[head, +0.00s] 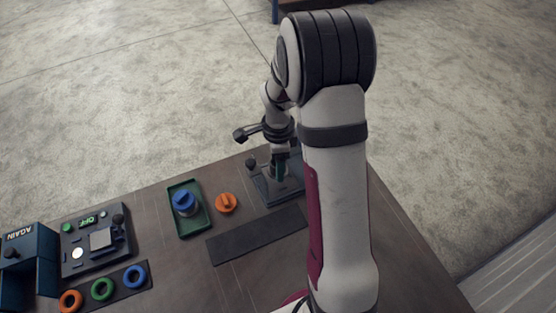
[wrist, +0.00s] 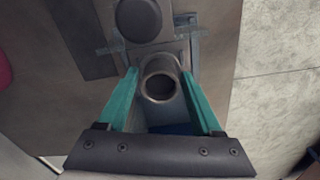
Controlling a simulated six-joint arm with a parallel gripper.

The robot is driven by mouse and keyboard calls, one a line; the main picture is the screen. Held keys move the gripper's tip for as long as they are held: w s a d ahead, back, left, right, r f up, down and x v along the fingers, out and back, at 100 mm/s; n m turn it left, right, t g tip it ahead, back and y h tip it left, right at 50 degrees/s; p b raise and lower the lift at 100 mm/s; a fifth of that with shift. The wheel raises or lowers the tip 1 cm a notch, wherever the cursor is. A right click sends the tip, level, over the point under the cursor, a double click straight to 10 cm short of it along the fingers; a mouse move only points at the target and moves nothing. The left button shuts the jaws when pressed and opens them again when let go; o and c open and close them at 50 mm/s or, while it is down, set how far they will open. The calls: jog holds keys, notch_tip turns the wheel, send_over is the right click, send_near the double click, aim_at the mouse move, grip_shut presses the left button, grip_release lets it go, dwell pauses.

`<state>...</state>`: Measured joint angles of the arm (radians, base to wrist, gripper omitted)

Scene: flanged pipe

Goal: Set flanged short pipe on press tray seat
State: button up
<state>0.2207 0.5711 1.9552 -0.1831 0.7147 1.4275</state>
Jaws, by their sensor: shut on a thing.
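The flanged short pipe (wrist: 160,85) is a grey metal tube. In the wrist view I look into its open end, between the two teal fingers. My gripper (wrist: 160,76) is shut on the pipe, with a finger on each side. In the head view my gripper (head: 280,172) is over the dark press tray (head: 288,196) at the table's back right. My arm and fingers hide most of the pipe there. I cannot tell whether its lower end touches the seat, which is hidden.
A green tray (head: 195,231) holds a blue part (head: 184,202). An orange part (head: 226,203) stands beside it. A dark flat strip (head: 257,236) lies in front. A control panel (head: 82,252), coloured rings (head: 103,289) and a blue box (head: 32,265) are at left. A black knob (head: 251,163) rises beside the press tray.

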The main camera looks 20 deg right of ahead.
dwell(0.6)
jog(key=shift+f, duration=1.2)
jog(key=shift+f, duration=0.5)
jog(key=o, duration=1.6)
jog(key=shift+c, duration=0.2)
jog(key=shift+r, duration=3.5)
